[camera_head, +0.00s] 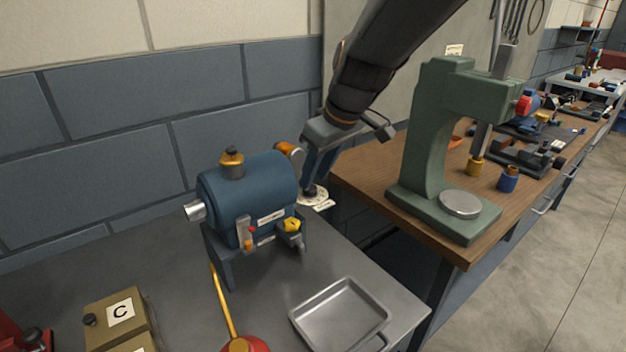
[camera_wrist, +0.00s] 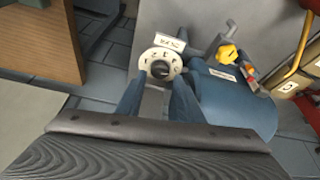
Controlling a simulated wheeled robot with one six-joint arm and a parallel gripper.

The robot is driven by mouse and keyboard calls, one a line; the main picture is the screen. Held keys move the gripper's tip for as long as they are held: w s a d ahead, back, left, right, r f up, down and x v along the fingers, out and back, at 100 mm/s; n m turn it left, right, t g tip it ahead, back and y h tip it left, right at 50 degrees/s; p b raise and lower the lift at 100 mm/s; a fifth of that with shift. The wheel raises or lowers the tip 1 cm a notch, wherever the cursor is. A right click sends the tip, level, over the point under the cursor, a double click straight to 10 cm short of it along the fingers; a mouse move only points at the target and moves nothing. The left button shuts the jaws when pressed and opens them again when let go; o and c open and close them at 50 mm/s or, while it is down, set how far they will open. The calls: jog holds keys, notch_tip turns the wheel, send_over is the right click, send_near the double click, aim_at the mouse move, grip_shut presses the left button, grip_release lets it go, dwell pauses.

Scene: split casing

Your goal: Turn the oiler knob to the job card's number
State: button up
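The oiler knob (camera_wrist: 160,69) is a small dark knob at the centre of a round white dial (camera_wrist: 161,60) with dark marks around it, too small to read surely. In the head view the dial (camera_head: 318,198) lies right of the blue casing, partly hidden by my gripper. My gripper (camera_head: 312,184) points down over the dial. In the wrist view its two blue fingers (camera_wrist: 159,80) are apart, one on each side of the knob, with gaps showing; I cannot tell how far above it they are. No job card can be made out.
The blue casing (camera_head: 262,190) with a yellow knob (camera_head: 291,225) stands close left of my gripper. A metal tray (camera_head: 340,312), a box marked C (camera_head: 117,310) and a red oil can (camera_head: 246,344) are in front. A green press (camera_head: 430,150) stands on the wooden bench to the right.

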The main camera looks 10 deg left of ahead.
aim_at(313, 189)
jog(key=shift+x, duration=1.6)
jog(key=shift+d, duration=0.1)
jog(key=c, duration=0.8)
jog(key=shift+s+m+p, duration=0.15)
jog(key=shift+m+p, duration=0.45)
jog(key=shift+p, duration=0.45)
jog(key=shift+h, duration=0.3)
jog(key=shift+m, duration=0.3)
